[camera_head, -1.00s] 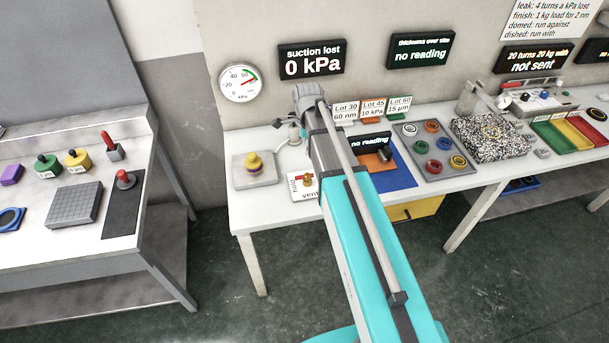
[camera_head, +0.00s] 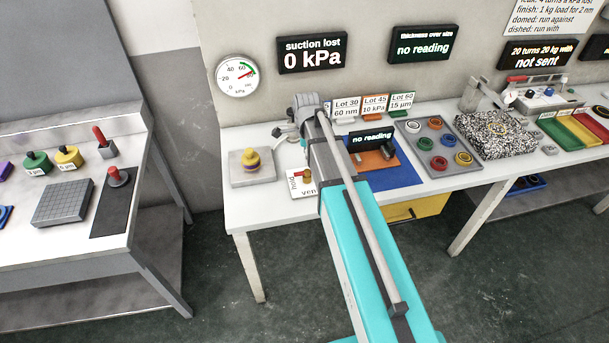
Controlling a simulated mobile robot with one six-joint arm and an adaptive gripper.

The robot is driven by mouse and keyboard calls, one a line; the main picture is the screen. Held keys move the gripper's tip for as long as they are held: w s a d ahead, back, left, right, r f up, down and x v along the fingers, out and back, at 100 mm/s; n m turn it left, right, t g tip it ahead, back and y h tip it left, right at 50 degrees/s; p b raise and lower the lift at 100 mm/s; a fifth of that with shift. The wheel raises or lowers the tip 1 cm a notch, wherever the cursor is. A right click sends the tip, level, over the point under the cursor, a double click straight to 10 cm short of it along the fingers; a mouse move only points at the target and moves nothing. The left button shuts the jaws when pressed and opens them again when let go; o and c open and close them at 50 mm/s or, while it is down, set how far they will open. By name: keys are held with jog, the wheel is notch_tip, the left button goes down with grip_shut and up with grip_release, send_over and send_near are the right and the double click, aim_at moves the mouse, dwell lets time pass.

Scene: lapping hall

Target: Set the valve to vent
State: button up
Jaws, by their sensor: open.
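The valve (camera_head: 306,177) is a small brass and red piece on a white plate (camera_head: 296,190). The plate stands near the front edge of the white bench, with "hold" along its left side and "vent", partly covered, along its front. My arm hides the plate's right part. I cannot tell which mark the valve's handle points to. My gripper (camera_head: 283,132) is open, behind and above the valve and apart from it. It is small and partly hidden by my wrist.
A yellow and purple knobbed piece (camera_head: 252,160) sits on a grey plate left of the valve. A round gauge (camera_head: 238,75) and a "suction lost 0 kPa" display (camera_head: 312,53) hang behind. A grey tray (camera_head: 463,172) of coloured rings lies right. A second table (camera_head: 135,240) stands left.

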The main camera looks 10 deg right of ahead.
aim_at(306, 171)
jog(key=shift+s+f+b, duration=0.1)
jog(key=shift+f+b, duration=3.15)
jog(key=shift+f, duration=0.25)
jog(key=shift+c, duration=0.2)
grip_shut()
jog(key=shift+a, duration=0.15)
